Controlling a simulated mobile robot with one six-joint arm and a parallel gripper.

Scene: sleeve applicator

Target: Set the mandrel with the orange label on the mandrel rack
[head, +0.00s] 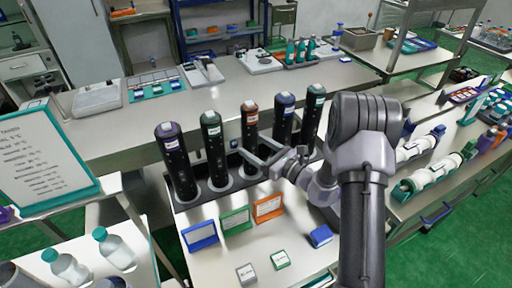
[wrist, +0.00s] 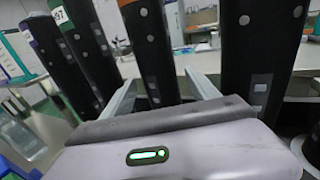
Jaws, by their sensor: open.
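The mandrel with the orange label (head: 250,120) is a dark, speckled upright cylinder with an orange-red top band and a white tag. It stands third in a row of several mandrels on the dark mandrel rack (head: 206,197). My gripper (head: 255,157) is open at its lower half. In the wrist view, the orange-banded mandrel (wrist: 150,50) shows between the two spread fingers of my gripper (wrist: 160,90). I cannot tell whether either finger touches it.
Purple (head: 174,160) and green (head: 213,145) mandrels stand left of it; blue (head: 283,118) and teal-green (head: 312,115) ones stand right, close to my gripper. Blue, green and orange cards (head: 268,207) stand in front. A small blue box (head: 320,237) lies near my arm.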

